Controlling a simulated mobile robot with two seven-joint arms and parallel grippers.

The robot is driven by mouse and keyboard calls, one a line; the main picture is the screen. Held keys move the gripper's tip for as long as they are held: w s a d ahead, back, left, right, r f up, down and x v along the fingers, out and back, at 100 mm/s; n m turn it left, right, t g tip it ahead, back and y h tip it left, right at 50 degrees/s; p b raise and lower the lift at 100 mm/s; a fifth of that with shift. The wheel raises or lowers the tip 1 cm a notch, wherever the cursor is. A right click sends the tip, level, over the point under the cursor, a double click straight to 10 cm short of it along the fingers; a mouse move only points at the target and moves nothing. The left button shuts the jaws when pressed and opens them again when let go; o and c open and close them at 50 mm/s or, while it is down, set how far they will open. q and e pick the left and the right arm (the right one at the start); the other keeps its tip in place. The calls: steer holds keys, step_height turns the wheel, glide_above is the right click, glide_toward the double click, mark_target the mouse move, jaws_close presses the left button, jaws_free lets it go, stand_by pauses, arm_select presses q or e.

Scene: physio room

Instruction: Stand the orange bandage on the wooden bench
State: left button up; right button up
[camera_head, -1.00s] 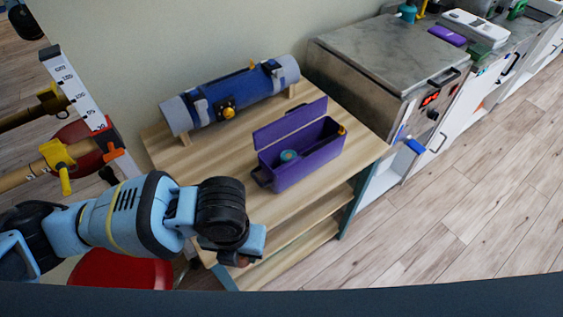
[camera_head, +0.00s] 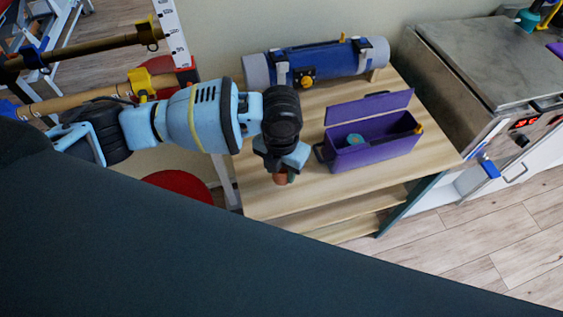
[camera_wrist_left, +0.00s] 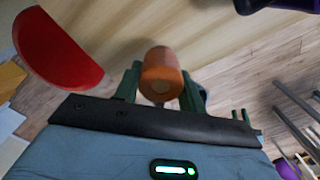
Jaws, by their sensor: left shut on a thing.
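The orange bandage (camera_wrist_left: 161,76) is a small roll between the two green fingers of my left gripper (camera_wrist_left: 160,88) in the left wrist view. The gripper is shut on it. In the head view my left gripper (camera_head: 284,174) points down over the near left part of the wooden bench (camera_head: 262,200), with the bandage (camera_head: 280,179) showing just below it. I cannot tell whether the bandage touches the bench top. My right gripper is not in view.
An open purple box (camera_head: 375,152) with a teal roll (camera_head: 354,140) inside stands right of my gripper. A blue-grey cylinder (camera_head: 330,61) on supports lies along the back. A red round seat (camera_head: 180,186) is left of the bench. The bench's front left top is bare.

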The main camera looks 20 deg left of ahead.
arm_select(q)
steer(key=shift+w+a+f, duration=0.1)
steer(key=shift+w+a, duration=0.2)
steer(key=shift+w, duration=0.55)
steer(key=shift+w+a+f, duration=0.1)
steer(key=shift+w+a, duration=0.2)
steer(key=shift+w, duration=0.5)
steer(key=shift+w+f, duration=0.1)
steer(key=shift+f, duration=1.6)
steer(key=shift+f, duration=0.15)
steer(key=o, duration=1)
steer(key=shift+c, duration=0.2)
step_height(320, 180, up, 12)
steer(key=shift+p, duration=0.35)
